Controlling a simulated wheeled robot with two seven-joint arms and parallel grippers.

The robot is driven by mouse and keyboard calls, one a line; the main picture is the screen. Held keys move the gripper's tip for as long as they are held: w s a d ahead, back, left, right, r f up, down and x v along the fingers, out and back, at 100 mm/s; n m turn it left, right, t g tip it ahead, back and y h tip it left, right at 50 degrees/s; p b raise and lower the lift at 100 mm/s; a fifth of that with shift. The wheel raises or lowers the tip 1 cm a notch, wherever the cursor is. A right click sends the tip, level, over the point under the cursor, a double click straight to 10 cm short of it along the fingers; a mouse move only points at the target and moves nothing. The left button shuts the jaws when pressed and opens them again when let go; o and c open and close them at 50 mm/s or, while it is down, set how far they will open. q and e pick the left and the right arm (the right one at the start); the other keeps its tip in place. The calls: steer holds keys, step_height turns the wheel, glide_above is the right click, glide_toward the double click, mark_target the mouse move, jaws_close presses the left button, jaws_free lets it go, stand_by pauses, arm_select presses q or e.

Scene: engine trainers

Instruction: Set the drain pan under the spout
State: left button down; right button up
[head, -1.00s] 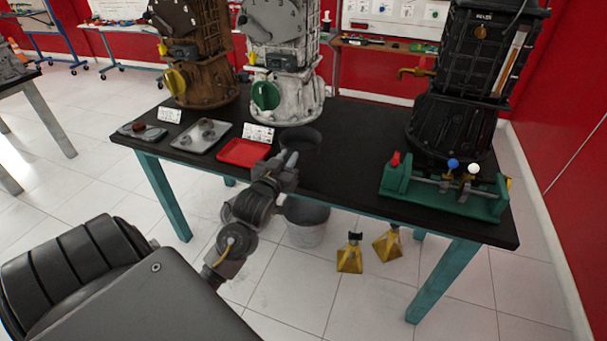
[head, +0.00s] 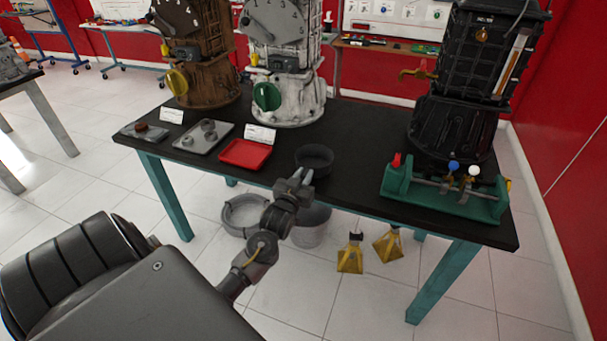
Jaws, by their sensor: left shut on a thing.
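The drain pan (head: 314,155) is a dark round shallow pan near the middle of the black table, right of the red tray. My left gripper (head: 302,177) is shut on the pan's near rim. The pan looks about level, and I cannot tell whether it touches the tabletop or hangs just above it. The spout (head: 418,73) is a brass tap on the left side of the black engine (head: 455,130). The pan is left of the spout and nearer to me, not beneath it. My right gripper is out of view.
A green stand with valves (head: 445,200) fills the table's right front. Left are a red tray (head: 245,154), a grey parts tray (head: 200,139) and two more engines behind. A bucket (head: 312,228), a grey ring (head: 240,215) and yellow stands (head: 350,258) are on the floor. The table between pan and green stand is clear.

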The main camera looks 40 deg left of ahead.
arm_select(q)
steer(key=shift+f, duration=0.2)
steer(key=c, duration=1.3)
jaws_free()
steer(key=shift+r, duration=0.1)
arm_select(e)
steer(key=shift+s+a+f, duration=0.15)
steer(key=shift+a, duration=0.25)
arm_select(q)
steer(key=shift+a+f+b, duration=0.1)
steer(key=shift+f+b, duration=0.25)
steer(key=shift+b, duration=0.35)
steer(key=v, duration=1)
steer(key=shift+s+d+f+b, duration=0.15)
steer(key=shift+s+d+b, duration=0.15)
steer(key=shift+d+b, duration=0.1)
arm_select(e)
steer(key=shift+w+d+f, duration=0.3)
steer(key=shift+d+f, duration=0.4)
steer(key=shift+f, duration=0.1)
